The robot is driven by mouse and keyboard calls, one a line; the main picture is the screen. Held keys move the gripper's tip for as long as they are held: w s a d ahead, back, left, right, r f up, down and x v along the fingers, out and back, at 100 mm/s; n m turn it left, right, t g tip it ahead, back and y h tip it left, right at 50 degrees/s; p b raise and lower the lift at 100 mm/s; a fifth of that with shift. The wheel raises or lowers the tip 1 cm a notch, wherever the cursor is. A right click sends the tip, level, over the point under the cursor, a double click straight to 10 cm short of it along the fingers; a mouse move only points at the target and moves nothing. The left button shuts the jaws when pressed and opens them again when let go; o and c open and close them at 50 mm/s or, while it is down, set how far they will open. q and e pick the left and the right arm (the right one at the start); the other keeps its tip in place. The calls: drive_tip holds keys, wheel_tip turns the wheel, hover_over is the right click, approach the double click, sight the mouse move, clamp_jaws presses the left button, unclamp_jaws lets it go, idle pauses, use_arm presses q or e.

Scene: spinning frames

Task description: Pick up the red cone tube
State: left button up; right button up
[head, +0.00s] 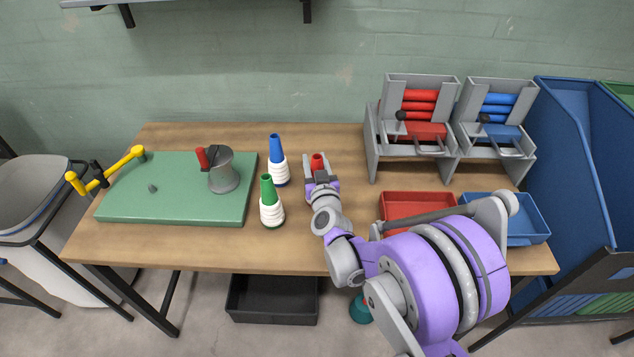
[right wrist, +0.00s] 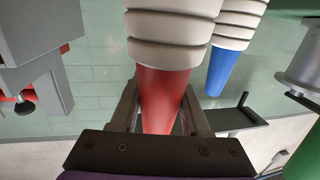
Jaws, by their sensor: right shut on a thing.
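The red cone tube (head: 317,162) stands near the middle of the table, its red tip showing above my right gripper (head: 320,180). In the right wrist view, the red cone tube (right wrist: 163,92) is between the two fingers, with pale yarn (right wrist: 172,30) wound around its wider part. My right gripper is shut on its bare red part. In the head view the gripper hides most of the cone, so I cannot tell whether its base touches the table. My left gripper is not in view.
A blue-tipped cone (head: 277,147) and a green-tipped cone (head: 267,188) stand close to the left. A green board (head: 130,200) with a grey drum (head: 224,172) lies farther left. To the right are a red tray (head: 400,198), a blue tray (head: 535,222) and two grey racks (head: 372,140).

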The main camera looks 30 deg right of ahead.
clamp_jaws()
